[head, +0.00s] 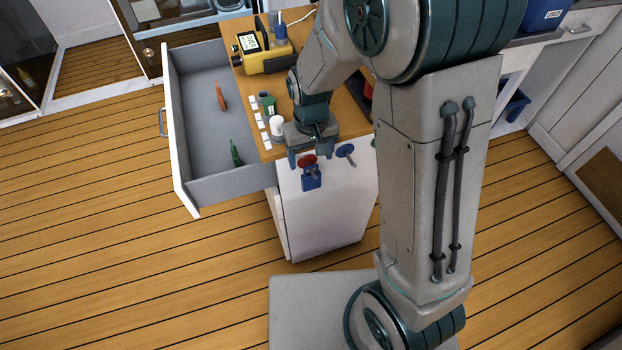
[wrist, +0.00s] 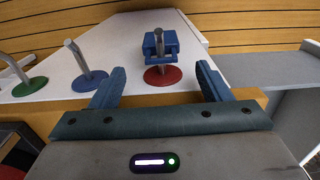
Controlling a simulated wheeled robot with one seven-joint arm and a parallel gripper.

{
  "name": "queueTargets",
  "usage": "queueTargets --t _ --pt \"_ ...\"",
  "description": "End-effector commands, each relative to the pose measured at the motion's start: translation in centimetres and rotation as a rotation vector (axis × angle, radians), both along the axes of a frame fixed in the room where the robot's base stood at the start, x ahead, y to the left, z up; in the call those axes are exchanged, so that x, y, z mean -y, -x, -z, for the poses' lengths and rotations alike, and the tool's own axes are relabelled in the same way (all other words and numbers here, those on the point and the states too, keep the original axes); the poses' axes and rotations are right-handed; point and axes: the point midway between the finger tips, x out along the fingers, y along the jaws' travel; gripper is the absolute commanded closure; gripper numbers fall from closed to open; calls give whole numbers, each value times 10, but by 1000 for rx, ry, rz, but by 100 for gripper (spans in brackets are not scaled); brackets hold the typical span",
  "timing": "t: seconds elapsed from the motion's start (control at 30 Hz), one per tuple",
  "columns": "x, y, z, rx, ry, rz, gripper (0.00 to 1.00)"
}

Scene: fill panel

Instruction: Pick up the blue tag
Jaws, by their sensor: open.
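The blue tag (head: 311,182) hangs on a grey peg with a red disc (head: 307,160) at its base, on the white panel (head: 325,215). In the wrist view the blue tag (wrist: 170,42) sits around that peg, beyond the red disc (wrist: 162,75). My gripper (head: 312,157) is above the panel at the edge of the wooden top. In the wrist view its two blue fingers are spread apart, with the red disc between and just beyond them (wrist: 160,82). Nothing is held. The tag is apart from the fingers.
Pegs with a blue disc (wrist: 92,82) and a green disc (wrist: 30,87) stand to the left in the wrist view. An open grey drawer (head: 200,135) holds an orange item and a green item. A yellow device (head: 265,60) and a white cup (head: 277,126) stand on the wooden top.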

Motion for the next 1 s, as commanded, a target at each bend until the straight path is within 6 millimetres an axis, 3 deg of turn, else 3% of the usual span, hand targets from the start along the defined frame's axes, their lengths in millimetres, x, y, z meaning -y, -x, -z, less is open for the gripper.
queueTargets --t 0.3,0.6,0.77,1.0 --pt "1 7 44 -2 1 1 29" --pt "0 7 47 0 0 0 29" --pt "0 7 47 0 0 0 74" --pt "0 7 47 0 0 0 77"
